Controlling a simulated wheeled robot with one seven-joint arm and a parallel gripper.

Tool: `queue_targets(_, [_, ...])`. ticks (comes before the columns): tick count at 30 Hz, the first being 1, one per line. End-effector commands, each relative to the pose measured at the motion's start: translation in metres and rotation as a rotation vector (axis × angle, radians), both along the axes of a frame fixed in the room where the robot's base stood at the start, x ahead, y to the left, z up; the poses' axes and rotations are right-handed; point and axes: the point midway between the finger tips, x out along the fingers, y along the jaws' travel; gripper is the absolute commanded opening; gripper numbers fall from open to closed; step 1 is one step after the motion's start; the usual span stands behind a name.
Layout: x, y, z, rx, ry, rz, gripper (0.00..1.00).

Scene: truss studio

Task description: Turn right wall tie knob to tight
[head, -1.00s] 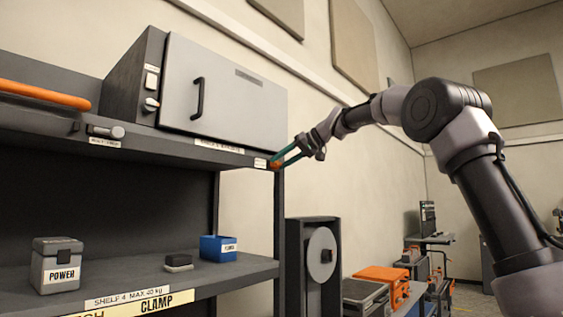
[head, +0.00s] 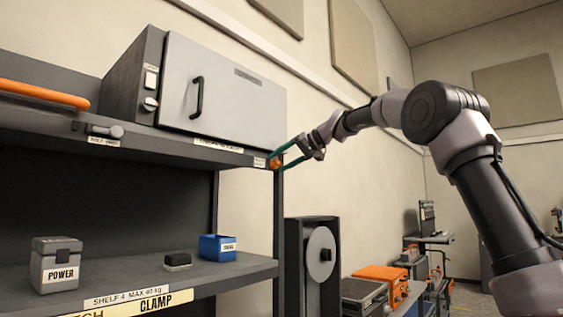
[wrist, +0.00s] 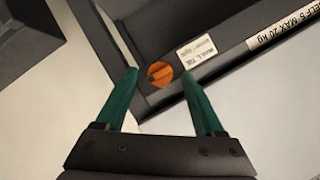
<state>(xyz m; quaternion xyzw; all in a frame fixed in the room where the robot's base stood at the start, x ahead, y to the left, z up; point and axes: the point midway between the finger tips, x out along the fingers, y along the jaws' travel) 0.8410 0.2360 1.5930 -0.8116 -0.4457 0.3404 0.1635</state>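The orange wall tie knob (head: 274,163) is at the right end of the upper shelf's front edge. In the wrist view the round orange knob (wrist: 160,74) has a dark slot or pointer line across it, beside a small white label (wrist: 197,52) whose text is too small to read fully. My gripper (head: 290,155) is open, its teal fingers pointing at the knob. In the wrist view my gripper (wrist: 160,85) has one finger left of the knob and one right of it, with gaps on both sides. I cannot tell how far the fingertips reach past the knob.
A grey cabinet (head: 225,95) with a black handle stands on the upper shelf. A power box (head: 56,265) and blue bin (head: 218,248) sit on the lower shelf. Open wall lies right of the shelf.

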Motion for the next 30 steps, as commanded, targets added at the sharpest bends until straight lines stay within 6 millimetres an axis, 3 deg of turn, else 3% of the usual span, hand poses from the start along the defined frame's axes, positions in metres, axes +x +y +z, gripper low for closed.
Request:
queue_targets(10, [-0.003, -0.009, 0.005, 0.000, -0.004, -0.003, 0.70])
queue_targets(21, [-0.029, -0.068, 0.033, 0.000, -0.003, -0.004, 0.70])
queue_targets(30, [-0.040, -0.090, 0.044, 0.001, -0.001, -0.001, 0.70])
